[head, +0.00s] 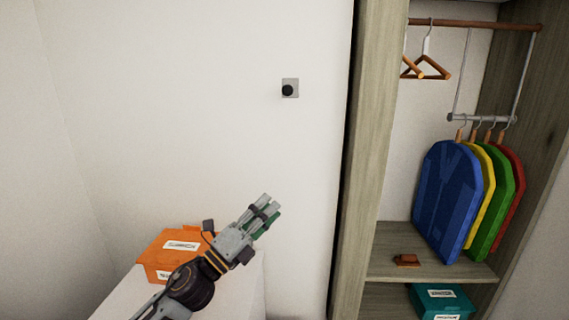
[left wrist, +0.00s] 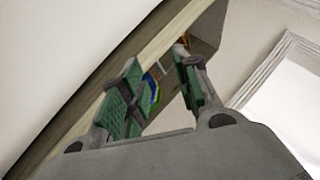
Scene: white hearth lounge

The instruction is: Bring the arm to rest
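My left arm reaches in from the bottom of the head view, and its left gripper (head: 268,212) is held up in front of the white wall. In the left wrist view the green-padded fingers of the left gripper (left wrist: 160,75) stand apart with nothing between them. The gripper is open and empty, clear of the furniture. My right gripper and arm are not in view.
An orange box (head: 165,246) sits on a white surface (head: 248,290) behind my left arm. A dark knob (head: 288,90) is on the wall.

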